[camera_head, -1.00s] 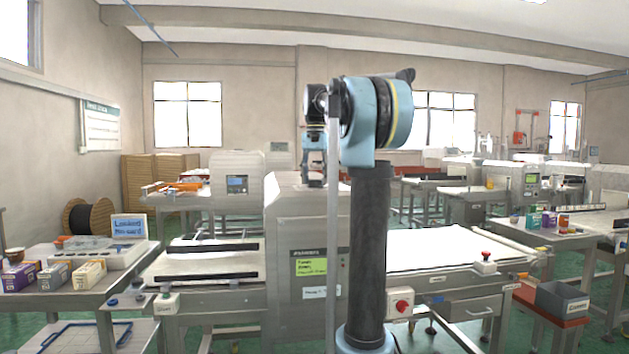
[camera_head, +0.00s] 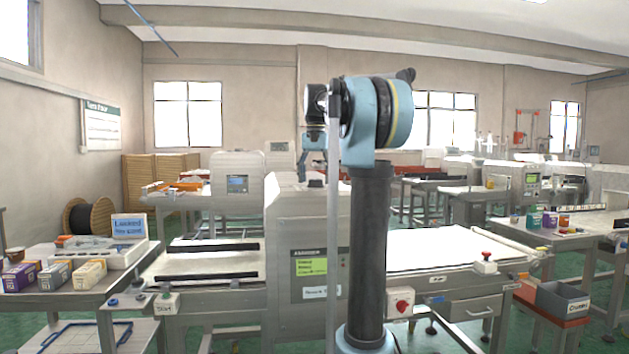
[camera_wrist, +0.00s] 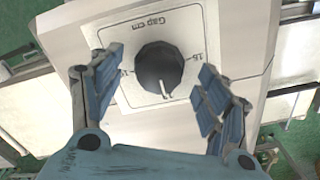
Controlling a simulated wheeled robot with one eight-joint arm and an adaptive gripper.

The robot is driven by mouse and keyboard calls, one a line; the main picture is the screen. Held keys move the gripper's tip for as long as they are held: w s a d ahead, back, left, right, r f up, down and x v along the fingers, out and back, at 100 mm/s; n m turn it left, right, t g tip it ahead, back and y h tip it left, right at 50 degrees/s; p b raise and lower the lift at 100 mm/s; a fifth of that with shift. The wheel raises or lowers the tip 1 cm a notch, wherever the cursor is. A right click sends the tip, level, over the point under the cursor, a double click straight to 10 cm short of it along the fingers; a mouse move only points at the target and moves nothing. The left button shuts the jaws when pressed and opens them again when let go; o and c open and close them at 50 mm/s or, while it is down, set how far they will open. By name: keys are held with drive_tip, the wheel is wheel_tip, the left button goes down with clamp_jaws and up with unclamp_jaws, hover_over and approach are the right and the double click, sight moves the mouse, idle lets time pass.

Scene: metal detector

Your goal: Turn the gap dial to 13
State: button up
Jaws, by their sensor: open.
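The gap dial (camera_wrist: 157,70) is a dark round knob on a white plate marked "Gap cm" in the wrist view. Its pale pointer mark sits at the lower edge, slightly right of centre. A "15" shows right of the knob; the left number is partly hidden by a finger. In the head view the knob (camera_head: 316,183) shows small and dark on top of the detector housing (camera_head: 285,213). My gripper (camera_wrist: 161,72) is open, with blue fingers on either side of the knob and visible gaps to it. In the head view my gripper (camera_head: 315,158) hangs above the knob.
The detector's conveyor (camera_head: 440,245) runs out to the right, with a red button (camera_head: 486,256) at its edge. A table (camera_head: 75,297) with small boxes stands at the left. A grey bin (camera_head: 562,299) is at the lower right.

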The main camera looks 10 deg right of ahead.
drive_tip(key=shift+r, duration=0.1)
wheel_tip(320, 180, up, 12)
idle(0.5)
drive_tip(key=shift+f, duration=0.2)
